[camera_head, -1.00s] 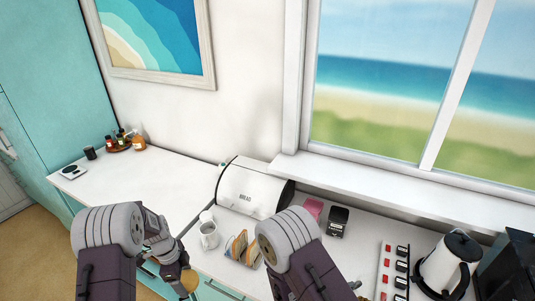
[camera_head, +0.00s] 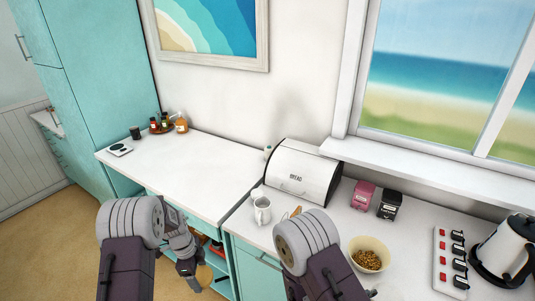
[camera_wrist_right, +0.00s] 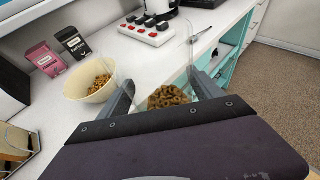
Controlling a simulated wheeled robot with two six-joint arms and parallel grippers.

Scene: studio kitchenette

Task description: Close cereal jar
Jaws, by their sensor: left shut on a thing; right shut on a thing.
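The cereal jar (camera_wrist_right: 168,98) is clear, with brown ring cereal at its bottom, in the right wrist view. My right gripper (camera_wrist_right: 161,88) is shut around it, one finger on each side. In the head view my right forearm hides this gripper and the jar. My left gripper (camera_head: 188,267) is in front of the counter in the head view, shut on a round tan piece that looks like the jar's lid (camera_head: 204,274). The lid blends with the tan floor behind it, and its edge is hard to make out. Lid and jar are apart.
A cream bowl of cereal (camera_head: 355,243) stands on the counter, near pink (camera_head: 363,195) and black (camera_head: 389,206) boxes. A bread box (camera_head: 300,172), white mug (camera_head: 262,210), red-switch strip (camera_head: 445,265) and kettle (camera_head: 500,250) stand around. The left counter is largely clear.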

